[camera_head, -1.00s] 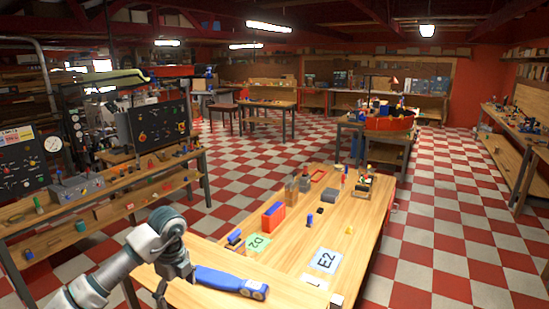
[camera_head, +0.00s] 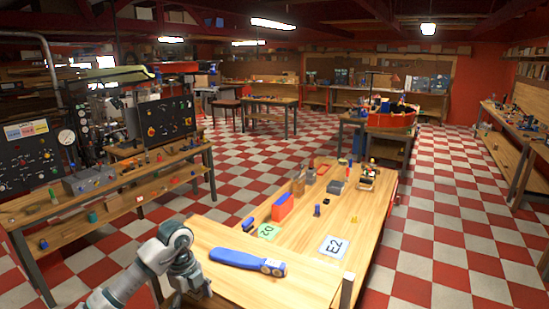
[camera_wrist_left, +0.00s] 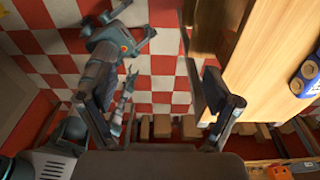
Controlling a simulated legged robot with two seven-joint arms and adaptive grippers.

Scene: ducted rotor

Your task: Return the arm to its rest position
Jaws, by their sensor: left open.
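My left gripper (camera_head: 197,288) is low at the left edge of the near table in the head view, partly hidden by its own wrist. In the left wrist view, the fingers of my left gripper (camera_wrist_left: 157,110) are spread wide, with nothing between them. The blue paddle-shaped thing with a pale two-holed end (camera_head: 240,259) lies on the near tabletop, to the right of the gripper and apart from it. Part of it shows at the right edge of the wrist view (camera_wrist_left: 307,78). My right gripper does not show clearly.
The wooden table (camera_head: 300,291) holds a green mat (camera_head: 267,231), a white E2 mat (camera_head: 333,246), a red-and-blue block (camera_head: 283,207) and several small parts. A workbench (camera_head: 150,190) with panels stands at left. Checkered floor (camera_head: 430,230) is clear at right.

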